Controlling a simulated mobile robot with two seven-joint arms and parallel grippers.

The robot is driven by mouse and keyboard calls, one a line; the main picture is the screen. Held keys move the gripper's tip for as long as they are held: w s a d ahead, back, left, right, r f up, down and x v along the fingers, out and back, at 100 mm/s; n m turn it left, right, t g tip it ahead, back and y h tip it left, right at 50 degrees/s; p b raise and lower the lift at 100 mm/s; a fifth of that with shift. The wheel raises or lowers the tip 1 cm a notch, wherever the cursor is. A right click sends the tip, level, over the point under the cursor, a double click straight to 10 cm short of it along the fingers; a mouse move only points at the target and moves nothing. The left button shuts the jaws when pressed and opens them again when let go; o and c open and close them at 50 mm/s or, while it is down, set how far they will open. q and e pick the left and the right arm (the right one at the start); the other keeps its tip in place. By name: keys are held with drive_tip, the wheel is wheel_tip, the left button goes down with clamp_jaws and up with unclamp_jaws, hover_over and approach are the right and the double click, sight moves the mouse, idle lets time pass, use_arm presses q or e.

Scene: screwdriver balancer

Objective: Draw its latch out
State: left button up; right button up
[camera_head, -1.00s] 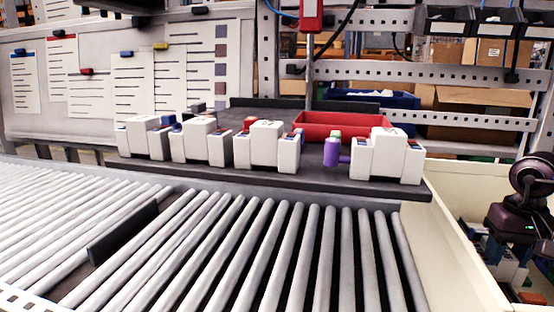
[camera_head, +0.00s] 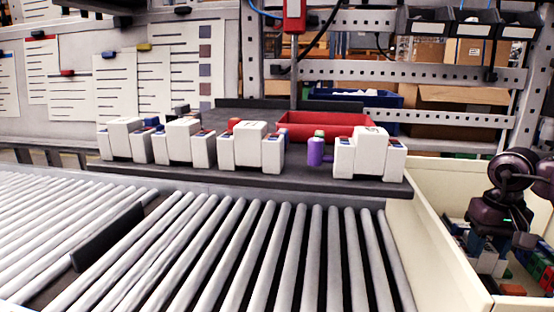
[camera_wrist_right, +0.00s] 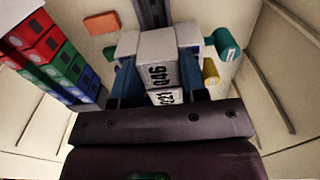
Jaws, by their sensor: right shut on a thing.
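My right gripper (camera_head: 486,248) reaches down into the cream bin (camera_head: 438,262) at the right of the head view. In the right wrist view, its dark blue fingers (camera_wrist_right: 160,86) are shut on a white block (camera_wrist_right: 154,48) with black printed labels, one finger on each side. The block's lower part is hidden. A purple cylinder (camera_head: 315,152) with a green top stands beside the rightmost white unit (camera_head: 370,156) on the dark shelf. I cannot tell which part is the latch. My left gripper is out of view.
Red, green and blue blocks (camera_wrist_right: 52,58) line the bin's left side in the wrist view; a teal cylinder (camera_wrist_right: 227,45) and yellow piece (camera_wrist_right: 211,72) lie right of the gripper. The roller conveyor (camera_head: 230,250) is mostly clear. A red tray (camera_head: 325,127) sits behind the units.

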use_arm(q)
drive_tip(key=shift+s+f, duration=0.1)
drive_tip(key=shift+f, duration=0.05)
use_arm(e)
drive_tip(key=shift+s+a+f, duration=0.1)
drive_tip(key=shift+f, duration=0.85)
drive_tip(key=o, duration=0.8)
drive_tip(key=shift+o, duration=1.1)
drive_tip(key=shift+a, duration=0.15)
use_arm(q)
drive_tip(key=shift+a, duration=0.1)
use_arm(e)
drive_tip(key=shift+d, duration=0.2)
drive_tip(key=shift+r, duration=0.15)
drive_tip(key=shift+w+d+r+p, duration=0.1)
drive_tip(key=shift+r+p, duration=0.2)
drive_tip(key=shift+r, duration=0.25)
drive_tip(key=shift+w+d+r+p, duration=0.1)
drive_tip(key=shift+r+p, duration=0.15)
drive_tip(key=shift+r, duration=0.25)
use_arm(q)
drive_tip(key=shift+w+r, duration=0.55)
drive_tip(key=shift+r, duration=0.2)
use_arm(e)
drive_tip(key=shift+r, duration=0.2)
